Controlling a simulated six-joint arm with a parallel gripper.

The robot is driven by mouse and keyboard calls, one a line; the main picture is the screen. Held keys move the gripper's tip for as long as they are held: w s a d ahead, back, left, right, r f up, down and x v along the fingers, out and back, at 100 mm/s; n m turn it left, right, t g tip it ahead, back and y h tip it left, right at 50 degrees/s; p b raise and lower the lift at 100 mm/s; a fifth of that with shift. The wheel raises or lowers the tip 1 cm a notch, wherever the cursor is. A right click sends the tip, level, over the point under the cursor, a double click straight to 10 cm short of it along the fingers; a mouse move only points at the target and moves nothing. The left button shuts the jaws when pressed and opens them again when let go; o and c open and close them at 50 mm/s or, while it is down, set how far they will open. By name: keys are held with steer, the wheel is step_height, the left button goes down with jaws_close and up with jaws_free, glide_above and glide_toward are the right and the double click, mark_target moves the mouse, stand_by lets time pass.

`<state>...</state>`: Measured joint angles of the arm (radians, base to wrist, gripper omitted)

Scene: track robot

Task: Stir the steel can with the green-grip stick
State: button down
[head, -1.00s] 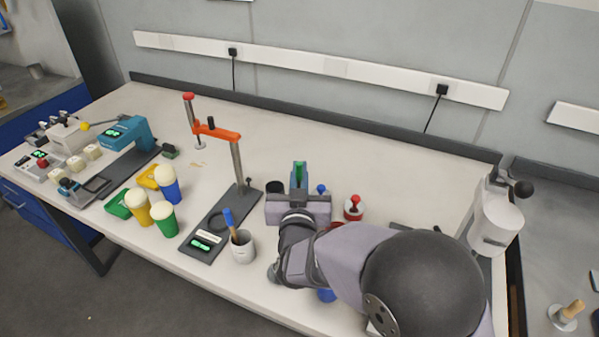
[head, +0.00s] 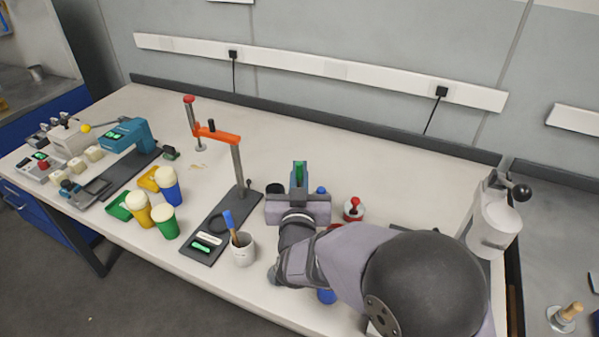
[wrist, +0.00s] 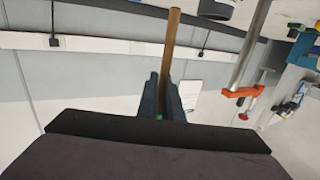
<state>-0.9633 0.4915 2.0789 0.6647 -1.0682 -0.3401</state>
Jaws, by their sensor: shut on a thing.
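My gripper (head: 299,176) is shut on the green-grip stick, above the bench. A grey can-like shape (wrist: 215,8) is cut off at the top of the wrist view, apart from the shaft.
An orange-armed stand (head: 217,133) rises left of the can. A white mug (head: 243,250) with a blue-handled tool is in front. A red-knobbed item (head: 353,208) stands right of my gripper. Several coloured cups (head: 165,222) are at left. The rear bench is clear.

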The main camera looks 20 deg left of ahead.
steer(key=shift+r+p, duration=1.35)
steer(key=shift+r, duration=0.75)
step_height(320, 180, up, 6)
steer(key=p, duration=0.6)
steer(key=shift+r, duration=0.15)
